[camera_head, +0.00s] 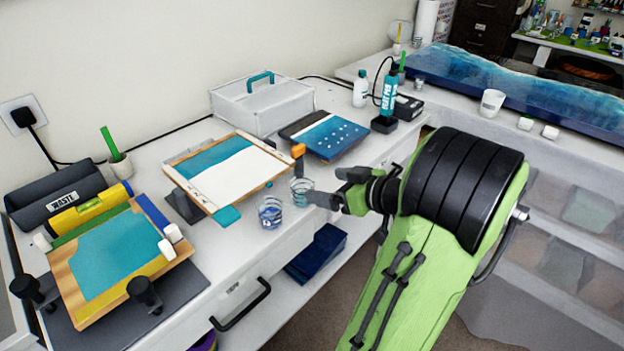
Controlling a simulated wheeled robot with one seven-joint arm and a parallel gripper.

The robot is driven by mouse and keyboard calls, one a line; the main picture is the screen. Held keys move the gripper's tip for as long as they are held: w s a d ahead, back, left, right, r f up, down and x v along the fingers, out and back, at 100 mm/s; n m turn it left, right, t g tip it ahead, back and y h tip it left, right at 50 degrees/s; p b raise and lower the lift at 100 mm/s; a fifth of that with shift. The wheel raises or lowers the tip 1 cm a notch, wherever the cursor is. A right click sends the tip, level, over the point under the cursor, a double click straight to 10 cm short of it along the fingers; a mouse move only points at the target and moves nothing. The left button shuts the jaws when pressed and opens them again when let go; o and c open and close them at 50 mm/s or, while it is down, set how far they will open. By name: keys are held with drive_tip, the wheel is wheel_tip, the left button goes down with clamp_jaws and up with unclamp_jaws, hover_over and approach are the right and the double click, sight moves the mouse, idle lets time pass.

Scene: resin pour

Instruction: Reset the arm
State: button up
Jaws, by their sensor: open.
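My green and black arm reaches in from the bottom right, over the front edge of the white bench. My gripper (330,187) points left, open, with nothing seen between its fingers. It is beside a clear cup with a teal tint (302,191), and I cannot tell whether they touch. A second clear cup with blue in it (270,212) stands a little to the left. A wooden-framed panel with teal and white areas (236,167) lies tilted behind the cups.
A white toolbox (262,104) and a blue dotted panel (325,134) stand behind.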

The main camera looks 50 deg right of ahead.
drive_tip(key=shift+s+r, duration=0.25)
drive_tip(key=shift+s, duration=0.35)
drive_tip(key=w+a+r+n+g+y+p, duration=0.1)
drive_tip(key=w+a+r+g+p, duration=0.15)
drive_tip(key=a, duration=0.65)
drive_tip(key=w+a+r+n+g+y+p, duration=0.1)
drive_tip(key=a+r+g+p, duration=0.2)
drive_tip(key=a, duration=0.7)
drive_tip(key=s+a+r+m+g+h+p, duration=0.1)
drive_tip(key=s+a+r+p, duration=0.2)
drive_tip(key=s, duration=0.3)
drive_tip(key=s+a+r+m+g+h+p, duration=0.1)
drive_tip(key=s+a+r+p, duration=0.1)
drive_tip(key=s, duration=0.4)
drive_tip(key=shift+s+a+r+p, duration=0.25)
drive_tip(key=shift+a+r+p, duration=0.25)
drive_tip(key=shift+a, duration=0.75)
drive_tip(key=shift+r+g, duration=0.1)
drive_tip(key=shift+g, duration=0.15)
